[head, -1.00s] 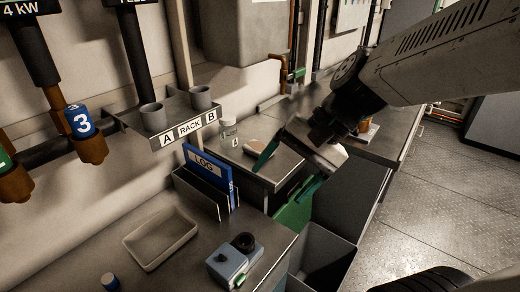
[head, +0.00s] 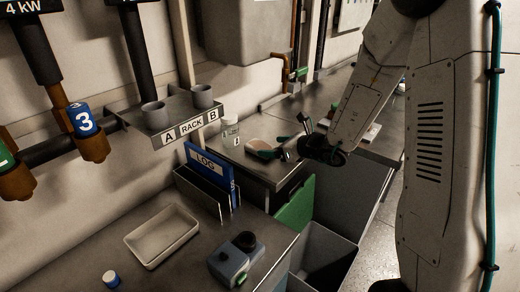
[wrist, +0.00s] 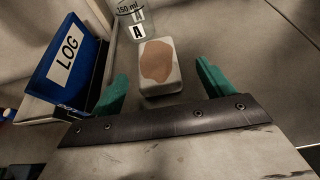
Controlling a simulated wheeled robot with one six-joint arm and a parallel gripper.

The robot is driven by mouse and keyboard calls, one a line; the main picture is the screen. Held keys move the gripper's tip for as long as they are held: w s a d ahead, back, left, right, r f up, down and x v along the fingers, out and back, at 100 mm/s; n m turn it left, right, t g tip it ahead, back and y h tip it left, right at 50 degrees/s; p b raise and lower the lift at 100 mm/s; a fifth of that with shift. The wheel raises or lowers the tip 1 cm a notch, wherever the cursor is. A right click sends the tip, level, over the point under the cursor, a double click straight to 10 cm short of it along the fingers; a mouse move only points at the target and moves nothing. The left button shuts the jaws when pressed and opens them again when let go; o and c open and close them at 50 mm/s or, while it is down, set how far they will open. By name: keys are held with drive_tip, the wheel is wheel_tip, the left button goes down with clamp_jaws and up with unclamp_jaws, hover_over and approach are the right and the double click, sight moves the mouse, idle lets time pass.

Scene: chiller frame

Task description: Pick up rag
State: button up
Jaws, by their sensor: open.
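A pale folded block with a tan patch on top, which I take to be the rag (wrist: 160,68), lies on the steel counter. In the head view the rag (head: 262,149) is on the far counter, just left of my gripper (head: 291,137). In the wrist view my gripper (wrist: 162,82) is open, with its green fingers apart. The rag lies between and beyond the fingertips, and no contact is visible. Nothing is held.
A clear bottle labelled A (head: 230,131) stands close behind the rag. A blue LOG binder (head: 210,168) in a holder stands to the left. A grey bin (head: 322,255), a tray (head: 162,237) and a blue-grey device (head: 236,258) are nearer.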

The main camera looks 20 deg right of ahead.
sight(262, 146)
drive_tip(key=x, duration=0.6)
drive_tip(key=shift+a, duration=0.35)
drive_tip(key=c, duration=1.2)
drive_tip(key=shift+o, duration=0.2)
